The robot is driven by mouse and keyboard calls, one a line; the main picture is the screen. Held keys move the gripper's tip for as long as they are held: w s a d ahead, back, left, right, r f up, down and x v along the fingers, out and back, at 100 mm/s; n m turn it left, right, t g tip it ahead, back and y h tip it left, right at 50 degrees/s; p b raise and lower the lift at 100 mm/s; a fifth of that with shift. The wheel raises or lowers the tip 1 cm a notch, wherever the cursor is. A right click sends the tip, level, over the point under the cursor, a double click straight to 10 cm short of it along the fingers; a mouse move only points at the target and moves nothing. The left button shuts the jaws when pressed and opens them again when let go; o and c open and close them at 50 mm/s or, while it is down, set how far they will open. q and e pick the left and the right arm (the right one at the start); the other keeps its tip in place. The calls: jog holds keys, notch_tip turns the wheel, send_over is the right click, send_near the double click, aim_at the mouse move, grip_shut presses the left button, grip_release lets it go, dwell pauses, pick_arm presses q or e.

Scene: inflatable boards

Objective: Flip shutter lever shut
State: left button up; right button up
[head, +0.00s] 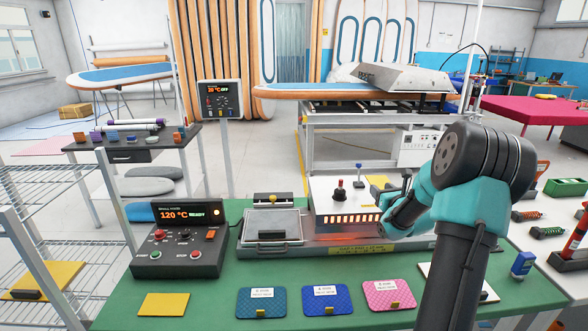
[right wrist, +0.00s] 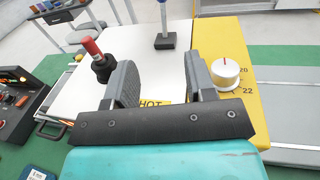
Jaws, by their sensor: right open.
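A white machine box (head: 318,195) stands on the green table and carries two levers. One is a red-tipped lever (head: 340,188) on a black base, standing nearly upright; it also shows in the right wrist view (right wrist: 92,50). The other is a thin blue-topped lever (head: 358,176), seen at the top of the right wrist view (right wrist: 164,28). No label tells which is the shutter lever. My right gripper (head: 393,187) is open and empty above the box's right part. In the right wrist view its jaws (right wrist: 162,66) frame bare white top, with the red-tipped lever left of them. My left gripper is out of view.
A row of glowing slots (head: 348,218) shows on the box's front. A dial knob (right wrist: 226,71) sits on a yellow panel close beside the right jaw. A control box (head: 180,240) reads 120 °C. Several coloured pads, including a blue one (head: 328,300), lie in front.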

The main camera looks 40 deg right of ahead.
aim_at(359, 170)
jog(key=x, duration=1.5)
jog(key=shift+s+a, duration=0.1)
jog(key=shift+s, duration=0.1)
jog(key=shift+x, duration=1.6)
jog(key=shift+w+d+f+m+g+y, duration=0.2)
jog(key=shift+g+y, duration=0.25)
jog(key=shift+g, duration=0.4)
jog(key=shift+w+d+f+m+g+y, duration=0.1)
jog(key=shift+w+d+f+g+y, duration=0.25)
jog(key=shift+g, duration=0.5)
dwell(0.3)
jog(key=shift+a, duration=0.1)
dwell(0.4)
